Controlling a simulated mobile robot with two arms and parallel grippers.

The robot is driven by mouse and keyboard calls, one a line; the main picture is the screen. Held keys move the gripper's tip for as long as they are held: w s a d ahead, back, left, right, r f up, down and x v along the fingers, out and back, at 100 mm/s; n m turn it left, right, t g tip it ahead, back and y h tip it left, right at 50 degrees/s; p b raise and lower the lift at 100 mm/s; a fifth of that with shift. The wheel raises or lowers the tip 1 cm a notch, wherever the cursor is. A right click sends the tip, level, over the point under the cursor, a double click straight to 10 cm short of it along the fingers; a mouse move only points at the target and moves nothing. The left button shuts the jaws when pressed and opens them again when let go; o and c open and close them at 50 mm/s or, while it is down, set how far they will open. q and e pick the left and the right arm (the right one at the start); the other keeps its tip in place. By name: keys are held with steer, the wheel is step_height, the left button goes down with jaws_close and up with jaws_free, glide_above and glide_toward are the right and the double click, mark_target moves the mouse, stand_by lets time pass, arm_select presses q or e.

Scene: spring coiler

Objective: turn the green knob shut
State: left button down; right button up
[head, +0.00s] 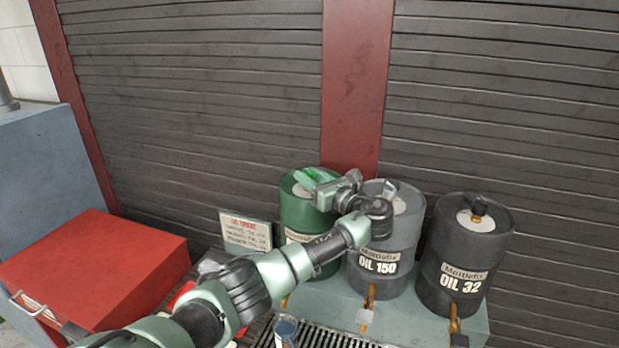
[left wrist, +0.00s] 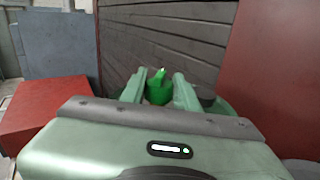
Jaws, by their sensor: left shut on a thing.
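The green knob (head: 318,173) sits on top of the green drum (head: 294,213), at the left end of a row of drums. My left gripper (head: 308,181) reaches over the drum top from the right and is shut on the knob. In the left wrist view the bright green knob (left wrist: 158,90) stands between the two fingers of the left gripper (left wrist: 159,82). My arm hides part of the drum's front and label. My right gripper is in neither view.
A grey OIL 150 drum (head: 401,240) and a dark OIL 32 drum (head: 462,240) stand to the right, with brass taps (head: 368,304) below. A small sign (head: 246,231) and a red cabinet (head: 95,265) are to the left. A slatted shutter (head: 200,100) is close behind.

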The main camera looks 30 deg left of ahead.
mark_target(313, 178)
arm_select(q)
steer(key=shift+a+r, duration=0.1)
steer(key=shift+r, duration=0.3)
steer(key=c, duration=1.1)
jaws_free()
steer(key=shift+o, duration=0.2)
steer(key=shift+f, duration=0.2)
steer(key=shift+f, duration=0.1)
steer(key=b+v, duration=0.3)
steer(key=v, duration=0.4)
steer(key=shift+s+d, duration=0.1)
steer(key=shift+d, duration=0.3)
